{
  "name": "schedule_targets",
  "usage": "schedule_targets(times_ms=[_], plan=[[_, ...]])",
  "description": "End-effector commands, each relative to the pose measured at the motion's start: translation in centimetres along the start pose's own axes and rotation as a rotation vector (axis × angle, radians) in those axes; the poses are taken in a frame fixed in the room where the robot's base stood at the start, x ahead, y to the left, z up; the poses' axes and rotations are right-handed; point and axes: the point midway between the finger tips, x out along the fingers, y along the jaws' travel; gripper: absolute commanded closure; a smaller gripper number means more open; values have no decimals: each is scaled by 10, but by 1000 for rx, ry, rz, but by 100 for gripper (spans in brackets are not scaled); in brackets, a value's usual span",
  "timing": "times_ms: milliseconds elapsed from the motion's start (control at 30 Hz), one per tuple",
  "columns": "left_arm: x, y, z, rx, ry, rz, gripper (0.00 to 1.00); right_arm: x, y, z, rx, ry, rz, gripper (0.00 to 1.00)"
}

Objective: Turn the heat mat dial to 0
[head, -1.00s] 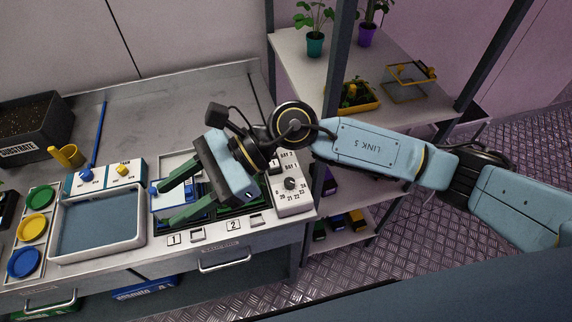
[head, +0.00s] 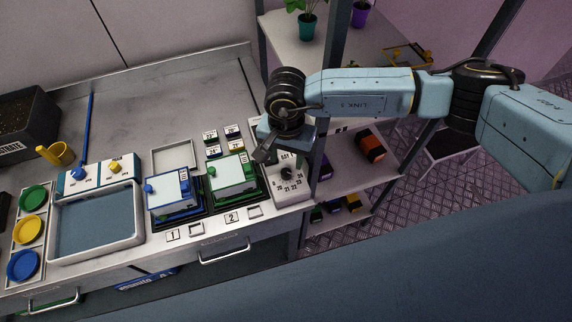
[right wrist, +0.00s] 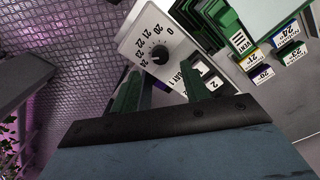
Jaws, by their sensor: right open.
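The heat mat dial (head: 287,174) is a small dark round knob on a white control panel (head: 292,195) at the right end of the bench. In the right wrist view the knob (right wrist: 160,54) shows clearly, ringed by 0 and numbers from 20 to 24. I cannot tell surely which number it points at. My right gripper (head: 283,156) hangs over the panel's back part, close to the knob. In the wrist view its green fingers (right wrist: 162,82) are spread and empty, with the knob ahead of the gap between them. My left gripper is not in view.
A green-framed box (head: 232,172) and a blue-framed box (head: 172,190) stand left of the panel. Small number tags (head: 212,152) lie behind them. A dark shelf post (head: 318,130) rises just right of the panel. A shallow basin (head: 97,225) sits farther left.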

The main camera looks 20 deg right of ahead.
Motion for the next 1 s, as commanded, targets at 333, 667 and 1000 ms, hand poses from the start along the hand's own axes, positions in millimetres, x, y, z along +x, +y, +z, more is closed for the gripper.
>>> schedule_targets(times_ms=[333, 667, 1000], plan=[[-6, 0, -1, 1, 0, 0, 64, 49, 0, 1, -1, -2, 0, 54], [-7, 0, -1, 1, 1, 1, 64, 55, 0, 1, -1, -1, -1, 54], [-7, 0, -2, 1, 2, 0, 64, 55, 0, 1, 0, -1, -1, 93]])
